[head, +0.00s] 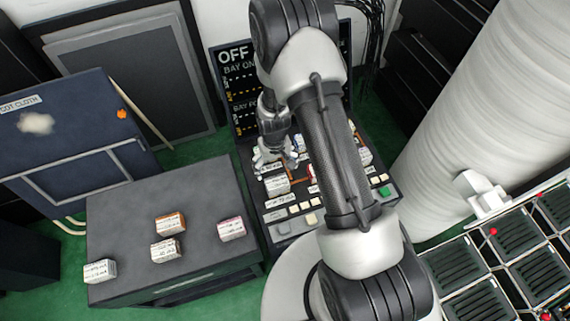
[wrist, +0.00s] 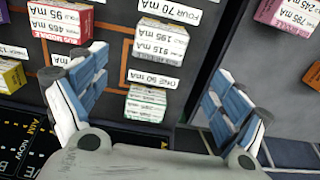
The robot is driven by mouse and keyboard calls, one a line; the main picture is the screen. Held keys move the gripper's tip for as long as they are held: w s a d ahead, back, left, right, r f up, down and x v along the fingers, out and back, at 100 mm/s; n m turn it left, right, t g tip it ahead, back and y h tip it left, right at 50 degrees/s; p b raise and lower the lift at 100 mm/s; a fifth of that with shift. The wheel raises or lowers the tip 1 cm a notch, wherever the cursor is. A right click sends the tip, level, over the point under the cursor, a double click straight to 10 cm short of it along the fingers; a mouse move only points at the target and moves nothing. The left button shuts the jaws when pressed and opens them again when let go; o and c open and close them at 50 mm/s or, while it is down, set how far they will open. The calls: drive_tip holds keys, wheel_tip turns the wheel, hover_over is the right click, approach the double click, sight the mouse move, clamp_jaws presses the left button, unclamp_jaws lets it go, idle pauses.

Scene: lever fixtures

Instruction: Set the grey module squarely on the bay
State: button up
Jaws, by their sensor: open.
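My gripper (head: 277,160) is open and empty above the console's upper left part. In the wrist view its blue-padded fingers (wrist: 158,100) are spread either side of a green-edged labelled module (wrist: 147,103), with no visible contact. I cannot surely tell which block is the grey module. The palest, a whitish-grey block (head: 100,270), sits at the left front corner of the dark side table. Another pale block (head: 277,185) stands on the console just in front of my gripper. My arm hides much of the console, and I cannot single out the bay.
The side table (head: 120,215) also holds an orange-edged block (head: 170,223), a pale block (head: 166,250) and a pink-edged block (head: 231,229). A display reading OFF (head: 234,85) stands behind the console (head: 285,228). A white column (head: 485,110) rises at right.

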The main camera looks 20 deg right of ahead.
wheel_tip(320, 180, up, 27)
drive_tip(key=s+t, duration=0.2)
drive_tip(key=s, duration=0.1)
drive_tip(key=s+r+t, duration=0.1)
drive_tip(key=s+r, duration=0.5)
drive_tip(key=s, duration=0.3)
drive_tip(key=s+r+t, duration=0.1)
drive_tip(key=s+r, duration=0.6)
drive_tip(key=s, duration=0.2)
drive_tip(key=shift+s+r+t, duration=0.2)
drive_tip(key=shift+s+t, duration=0.1)
drive_tip(key=shift+s, duration=0.05)
drive_tip(key=shift+c, duration=0.6)
